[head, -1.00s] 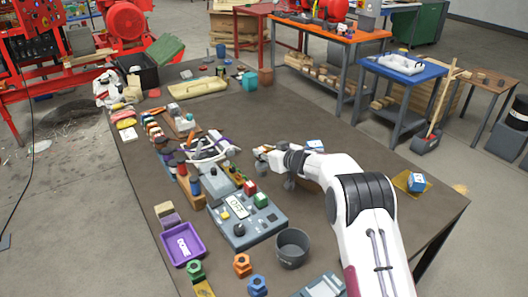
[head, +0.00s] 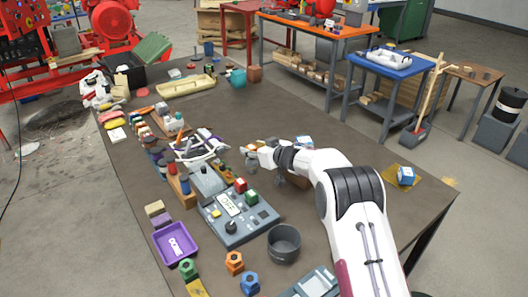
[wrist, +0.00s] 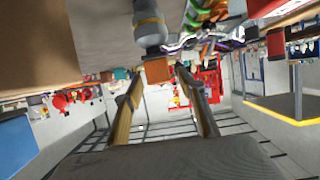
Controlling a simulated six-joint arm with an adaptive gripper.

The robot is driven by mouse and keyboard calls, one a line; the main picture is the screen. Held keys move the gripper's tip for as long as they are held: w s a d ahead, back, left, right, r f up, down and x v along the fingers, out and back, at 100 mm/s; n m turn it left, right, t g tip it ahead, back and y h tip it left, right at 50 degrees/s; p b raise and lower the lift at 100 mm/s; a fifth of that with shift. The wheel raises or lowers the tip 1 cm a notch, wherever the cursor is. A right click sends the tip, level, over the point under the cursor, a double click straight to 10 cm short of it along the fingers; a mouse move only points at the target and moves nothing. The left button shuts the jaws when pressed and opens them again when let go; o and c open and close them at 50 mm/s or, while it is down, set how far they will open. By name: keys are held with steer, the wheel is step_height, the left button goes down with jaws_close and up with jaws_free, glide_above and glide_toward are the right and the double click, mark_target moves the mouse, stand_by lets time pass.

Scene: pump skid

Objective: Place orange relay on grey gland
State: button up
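In the wrist view, which is upside down, the orange relay (wrist: 158,71) shows as a small orange-brown block at the free end of the grey gland (wrist: 150,27). It appears to touch the gland, which stands on the table. My gripper (wrist: 158,76) has its two fingers apart, one on each side of the relay, with a visible gap to each. In the head view my gripper (head: 257,152) is level above the middle of the table, close to the grey gland (head: 251,165). The relay is too small there to make out clearly.
A grey control box (head: 238,215), purple tray (head: 174,240) and dark grey bin (head: 284,243) stand nearer on the table (head: 330,215). A white-and-blue cube sits on a yellow pad (head: 397,181) at the right. The table behind my gripper is largely clear.

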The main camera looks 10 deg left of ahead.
steer(key=v, duration=1.2)
stand_by(0.5)
steer(key=shift+f, duration=0.1)
stand_by(0.5)
steer(key=shift+d, duration=0.1)
steer(key=s+d+r+m+t+h, duration=0.25)
steer(key=d+r+h, duration=0.25)
steer(key=d+r, duration=0.7)
steer(key=s+d+r+m+h, duration=0.4)
steer(key=s+d+r, duration=0.3)
steer(key=s+d, duration=0.4)
steer(key=s+d+f+g, duration=0.1)
steer(key=s+f+g, duration=0.1)
steer(key=s, duration=1)
steer(key=s+d+f+m+g, duration=0.1)
steer(key=s+d+g, duration=0.1)
steer(key=s, duration=1.1)
steer(key=s+d+f+m+g, duration=0.1)
steer(key=s+f+g, duration=0.1)
steer(key=s, duration=1)
steer(key=shift+s+d+f, duration=0.25)
steer(key=shift+s+f, duration=0.05)
steer(key=shift+s, duration=0.05)
